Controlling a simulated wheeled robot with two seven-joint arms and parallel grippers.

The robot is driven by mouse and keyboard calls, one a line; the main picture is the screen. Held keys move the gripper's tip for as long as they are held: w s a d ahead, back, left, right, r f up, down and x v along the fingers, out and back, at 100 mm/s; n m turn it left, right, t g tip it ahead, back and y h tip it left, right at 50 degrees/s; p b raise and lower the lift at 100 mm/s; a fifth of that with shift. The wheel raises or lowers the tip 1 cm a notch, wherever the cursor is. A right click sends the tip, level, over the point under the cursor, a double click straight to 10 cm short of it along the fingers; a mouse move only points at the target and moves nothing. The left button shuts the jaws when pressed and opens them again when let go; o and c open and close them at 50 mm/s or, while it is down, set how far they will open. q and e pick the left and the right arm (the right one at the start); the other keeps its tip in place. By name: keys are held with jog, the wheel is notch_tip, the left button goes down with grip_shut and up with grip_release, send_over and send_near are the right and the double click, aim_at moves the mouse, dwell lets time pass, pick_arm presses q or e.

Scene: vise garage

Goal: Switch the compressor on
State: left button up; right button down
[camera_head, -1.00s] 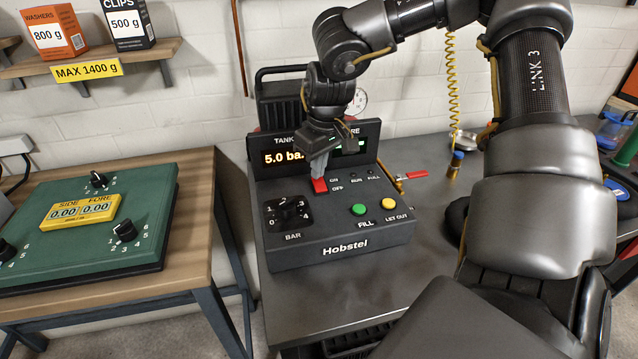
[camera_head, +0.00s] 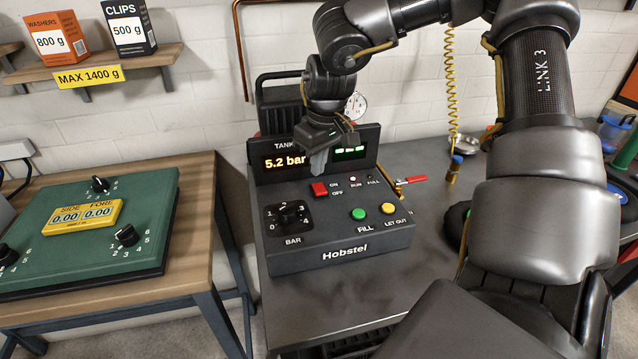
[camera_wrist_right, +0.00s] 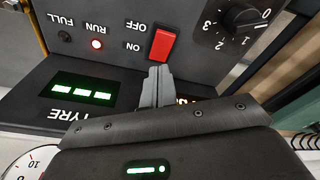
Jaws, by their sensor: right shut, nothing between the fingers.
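The compressor's control box (camera_head: 340,232), labelled Hobstel, stands on the dark bench. Its red rocker switch (camera_head: 319,190) sits beside the ON and OFF labels; the switch also shows in the right wrist view (camera_wrist_right: 163,44). The RUN lamp (camera_head: 353,180) is lit red, and the FULL lamp is dark. The tank display (camera_head: 284,162) reads 5.2 bar; the tyre display (camera_head: 350,151) shows green dashes. My right gripper (camera_head: 318,170) is shut and empty, above and just behind the switch. In the wrist view its fingertips (camera_wrist_right: 157,72) are close to the switch's ON end, apparently just clear of it.
The BAR knob (camera_head: 289,215), green FILL button (camera_head: 358,213) and yellow LET OUT button (camera_head: 388,208) are on the same panel. A red-handled valve (camera_head: 412,180) sticks out at the right. A green panel (camera_head: 75,225) lies on the left table.

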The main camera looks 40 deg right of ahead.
aim_at(319, 185)
notch_tip(319, 185, up, 4)
jog(key=shift+r+p, duration=0.1)
jog(key=shift+p, duration=0.7)
